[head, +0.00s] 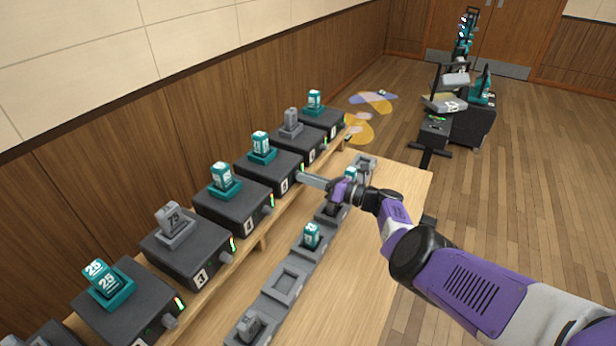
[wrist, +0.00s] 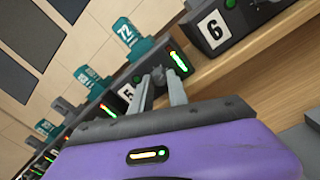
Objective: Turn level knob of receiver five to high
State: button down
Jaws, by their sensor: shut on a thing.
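Receiver five (head: 268,174) is a dark box with a teal cradle and a teal block on top, in the row along the wall. Its number plate (wrist: 125,92) and lit green-yellow bar (wrist: 178,62) show in the wrist view. Its level knob (wrist: 158,74) is a small dark knob on the front face, between my fingertips. In the head view my fingers hide the knob. My gripper (head: 304,178) reaches in from the right and is shut on the knob; its fingers also show in the wrist view (wrist: 157,80). The knob's pointer is too small to read.
Receiver six (wrist: 218,28) stands close beside it, and receiver four (head: 232,206) is on the other side. A row of grey cradles (head: 285,284), some holding blocks, runs along the wooden table (head: 340,290) below my arm. A dark equipment stand (head: 435,130) is on the floor beyond.

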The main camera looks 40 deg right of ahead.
jog(key=shift+s+f+m, duration=0.1)
jog(key=shift+f+m, duration=0.05)
jog(key=shift+m, duration=0.45)
jog(key=c, duration=1.3)
grip_release()
jog(key=shift+p+v, duration=1.25)
jog(key=shift+v, duration=2.65)
jog(key=shift+a, duration=0.1)
